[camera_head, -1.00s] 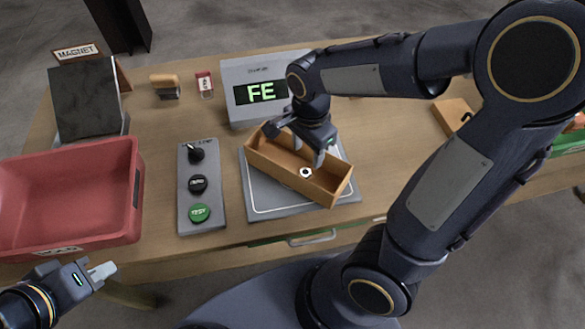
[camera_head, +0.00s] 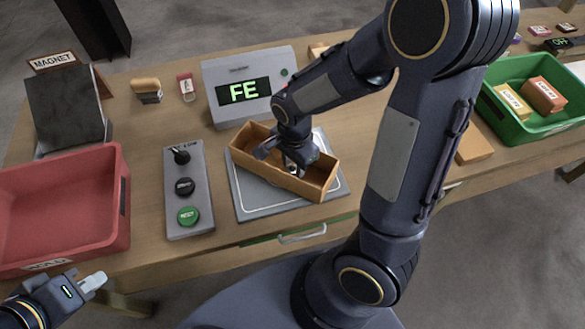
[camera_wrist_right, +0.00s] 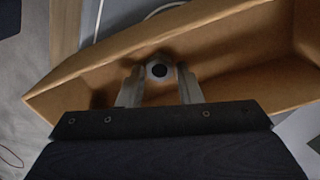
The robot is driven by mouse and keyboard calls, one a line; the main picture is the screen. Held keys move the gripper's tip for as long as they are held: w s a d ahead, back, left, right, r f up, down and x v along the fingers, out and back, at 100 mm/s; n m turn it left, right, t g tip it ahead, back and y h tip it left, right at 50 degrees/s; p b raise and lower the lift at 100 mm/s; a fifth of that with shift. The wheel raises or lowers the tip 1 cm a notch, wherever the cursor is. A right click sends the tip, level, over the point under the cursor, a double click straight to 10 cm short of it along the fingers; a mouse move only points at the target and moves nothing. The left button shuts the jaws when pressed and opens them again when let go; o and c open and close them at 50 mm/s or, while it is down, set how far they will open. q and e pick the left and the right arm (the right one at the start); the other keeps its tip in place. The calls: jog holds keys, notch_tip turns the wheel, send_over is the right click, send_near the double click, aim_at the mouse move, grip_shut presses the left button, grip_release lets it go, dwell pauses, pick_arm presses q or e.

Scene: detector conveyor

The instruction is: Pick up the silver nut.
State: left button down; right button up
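The silver nut (camera_wrist_right: 158,70), with a dark hole, lies in the open wooden box (camera_wrist_right: 228,45) in the right wrist view. My right gripper (camera_wrist_right: 159,80) is down inside the box with one finger on each side of the nut. Its fingers are apart, and a small gap seems to show beside the nut. In the head view my right gripper (camera_head: 294,170) reaches into the box (camera_head: 318,184) and mostly hides the nut. My left gripper (camera_head: 92,282) is at the lower left, away from the box; its opening is unclear.
The box sits on a grey plate (camera_head: 247,212) before a display unit (camera_head: 224,115) reading FE. A button panel (camera_head: 187,215) and red bin (camera_head: 68,235) are to the left. A green bin (camera_head: 505,118) with blocks is to the right.

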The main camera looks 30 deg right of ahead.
jog(key=c, duration=0.6)
jog(key=shift+r, duration=0.1)
